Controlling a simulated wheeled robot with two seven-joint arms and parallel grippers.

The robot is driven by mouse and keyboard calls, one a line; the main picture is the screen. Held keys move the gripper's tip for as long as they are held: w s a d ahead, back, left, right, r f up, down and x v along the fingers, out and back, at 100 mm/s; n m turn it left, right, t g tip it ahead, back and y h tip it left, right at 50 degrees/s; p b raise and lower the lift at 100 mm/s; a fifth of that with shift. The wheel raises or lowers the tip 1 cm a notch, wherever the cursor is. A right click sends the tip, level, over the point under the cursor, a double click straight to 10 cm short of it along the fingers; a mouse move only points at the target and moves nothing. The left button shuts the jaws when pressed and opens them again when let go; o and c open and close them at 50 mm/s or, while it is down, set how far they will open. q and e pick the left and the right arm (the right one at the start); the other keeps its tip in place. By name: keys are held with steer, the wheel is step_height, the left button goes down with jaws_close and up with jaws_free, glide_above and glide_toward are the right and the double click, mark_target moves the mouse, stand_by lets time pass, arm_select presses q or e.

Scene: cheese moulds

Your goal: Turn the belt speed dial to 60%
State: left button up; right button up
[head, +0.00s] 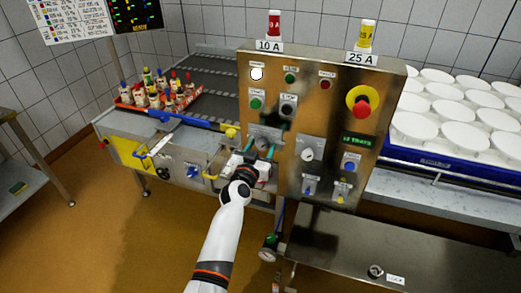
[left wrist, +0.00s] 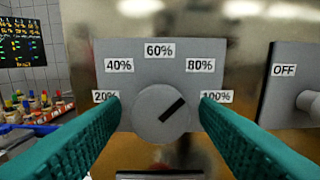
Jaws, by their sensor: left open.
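The belt speed dial (left wrist: 161,113) is a round grey knob on a grey plate (left wrist: 128,85) marked 20% to 100%. Its black pointer line points to the upper right, between the 80% and 100% labels. The 60% label (left wrist: 159,50) is straight above the knob. My left gripper (head: 262,152) is in front of the control panel (head: 325,85). Its teal fingers are open, one on each side of the knob in the left wrist view, with visible gaps and nothing held. In the head view the gripper mostly hides the dial. My right gripper is not in view.
A plate marked OFF (left wrist: 285,70) with a switch is right of the dial. A red emergency button (head: 361,105) and several other buttons and switches crowd the panel. A red crate of bottles (head: 128,105) stands left on the conveyor; white moulds (head: 425,126) fill the right side.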

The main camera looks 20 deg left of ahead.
arm_select(q)
steer(key=shift+c, duration=0.5)
steer(key=c, duration=0.9)
steer(key=shift+n, duration=0.3)
steer(key=n, duration=0.8)
steer(key=shift+p, duration=0.3)
steer(key=o, duration=1)
